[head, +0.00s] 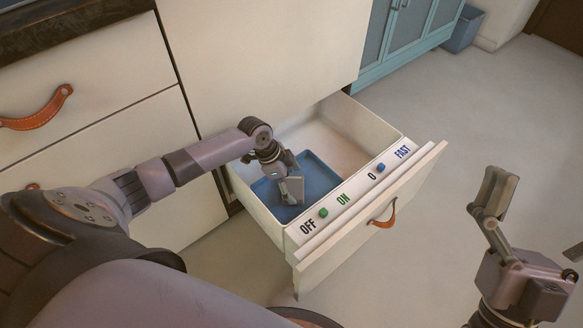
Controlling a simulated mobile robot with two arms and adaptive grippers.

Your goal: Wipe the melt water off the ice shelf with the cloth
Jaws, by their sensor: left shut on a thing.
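A drawer (372,212) stands pulled out, with a blue tray-like shelf (322,178) inside it. I take this for the ice shelf. My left gripper (288,197) reaches down into the drawer, with its fingers low over the middle of the blue shelf. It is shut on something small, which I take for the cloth. The fingers hide it, so its shape does not show. No melt water can be made out at this size. My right gripper (535,222) is open and empty, above the floor to the right of the drawer.
The drawer's top front edge has a green knob (323,212) between OFF and ON and a blue knob (381,167) beside FAST. A leather pull (385,216) hangs on its front. Cabinet fronts stand behind. Open floor (470,110) lies to the right.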

